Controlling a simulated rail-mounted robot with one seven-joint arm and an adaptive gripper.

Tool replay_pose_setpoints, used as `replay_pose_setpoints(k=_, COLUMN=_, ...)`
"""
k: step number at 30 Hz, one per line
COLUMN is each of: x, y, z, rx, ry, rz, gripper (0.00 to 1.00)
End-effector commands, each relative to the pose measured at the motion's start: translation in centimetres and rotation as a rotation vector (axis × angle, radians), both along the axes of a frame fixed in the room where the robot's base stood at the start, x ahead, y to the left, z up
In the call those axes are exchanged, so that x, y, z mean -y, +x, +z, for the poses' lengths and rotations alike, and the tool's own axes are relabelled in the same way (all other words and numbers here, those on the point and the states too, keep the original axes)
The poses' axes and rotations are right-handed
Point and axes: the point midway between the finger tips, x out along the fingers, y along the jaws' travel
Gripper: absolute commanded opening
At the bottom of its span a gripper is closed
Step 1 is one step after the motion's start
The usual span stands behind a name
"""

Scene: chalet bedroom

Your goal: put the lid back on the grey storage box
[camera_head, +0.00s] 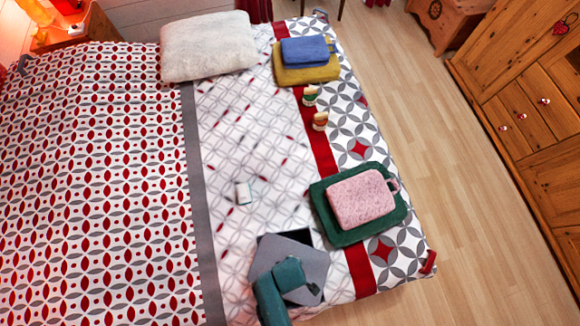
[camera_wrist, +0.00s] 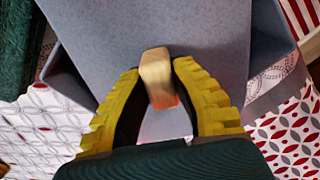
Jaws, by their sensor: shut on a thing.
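The grey lid (camera_head: 308,262) is near the front edge of the bed, with its wooden knob (camera_wrist: 155,68) between my yellow gripper fingers. My gripper (camera_wrist: 158,78) is shut on the knob. The grey storage box (camera_wrist: 66,82) shows beneath the lid, with wall parts on both sides in the wrist view. I cannot tell whether the lid touches the rim. My teal gripper body hides part of both.
Two small cups (camera_head: 320,121) and blue and yellow towels (camera_head: 306,50) are farther back. The left bed is clear.

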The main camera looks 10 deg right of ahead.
Motion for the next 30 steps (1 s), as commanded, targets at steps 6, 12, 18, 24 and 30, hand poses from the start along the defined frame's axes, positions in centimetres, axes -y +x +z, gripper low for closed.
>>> replay_pose_setpoints(k=6, x=-0.02, y=0.05, z=0.01, rx=0.001, ry=0.0, rz=0.0, gripper=0.0)
replay_pose_setpoints(k=12, x=-0.01, y=0.06, z=0.02, rx=0.001, ry=0.0, rz=0.0, gripper=0.33)
replay_pose_setpoints(k=18, x=-0.02, y=0.05, z=0.01, rx=0.001, ry=0.0, rz=0.0, gripper=0.47)
replay_pose_setpoints(k=24, x=-0.01, y=0.0, z=-0.02, rx=0.0, ry=0.0, rz=0.0, gripper=0.71)
replay_pose_setpoints(k=30, x=0.0, y=0.01, z=-0.01, rx=0.001, ry=0.0, rz=0.0, gripper=0.77)
